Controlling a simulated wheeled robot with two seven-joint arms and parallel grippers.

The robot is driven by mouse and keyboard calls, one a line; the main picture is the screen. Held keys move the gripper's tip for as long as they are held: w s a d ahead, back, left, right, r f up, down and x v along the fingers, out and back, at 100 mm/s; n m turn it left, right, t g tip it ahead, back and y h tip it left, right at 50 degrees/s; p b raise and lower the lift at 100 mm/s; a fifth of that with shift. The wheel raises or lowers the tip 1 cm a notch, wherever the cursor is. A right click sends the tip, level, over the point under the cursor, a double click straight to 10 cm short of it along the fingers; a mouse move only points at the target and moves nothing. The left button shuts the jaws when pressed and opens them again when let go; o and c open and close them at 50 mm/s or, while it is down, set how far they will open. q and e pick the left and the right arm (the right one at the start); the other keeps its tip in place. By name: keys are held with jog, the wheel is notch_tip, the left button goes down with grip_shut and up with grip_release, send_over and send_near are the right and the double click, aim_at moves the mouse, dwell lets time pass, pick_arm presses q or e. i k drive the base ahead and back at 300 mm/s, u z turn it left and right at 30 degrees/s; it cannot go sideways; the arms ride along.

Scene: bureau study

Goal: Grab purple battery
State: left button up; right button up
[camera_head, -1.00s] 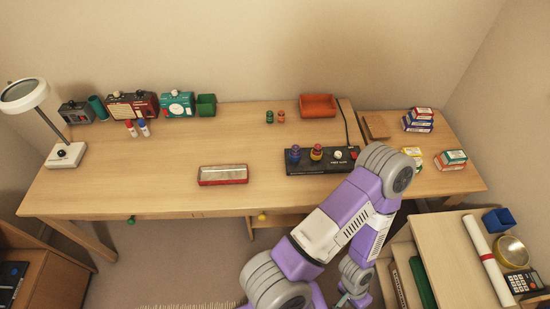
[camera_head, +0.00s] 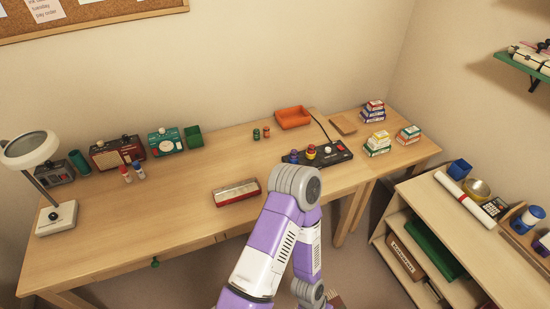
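A small blue-purple cylinder (camera_head: 293,157), which looks like the purple battery, stands at the left end of a black charger-like panel (camera_head: 330,158) on the desk. A red and yellow cylinder (camera_head: 311,152) stands just right of it. One of my purple and white arms rises from the bottom edge, its grey joint just below the panel, and bends back down. Its gripper is beyond the bottom edge. My other gripper is also out of view.
A red-rimmed tray (camera_head: 237,193) lies left of my arm. Green (camera_head: 256,134) and red-green small cylinders stand behind, near an orange bin (camera_head: 293,118). Stacked boxes (camera_head: 377,143) are on the right desk. A lamp (camera_head: 55,218) stands far left. The desk's middle is clear.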

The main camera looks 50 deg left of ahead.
aim_at(293, 155)
jog(key=u, duration=1.95)
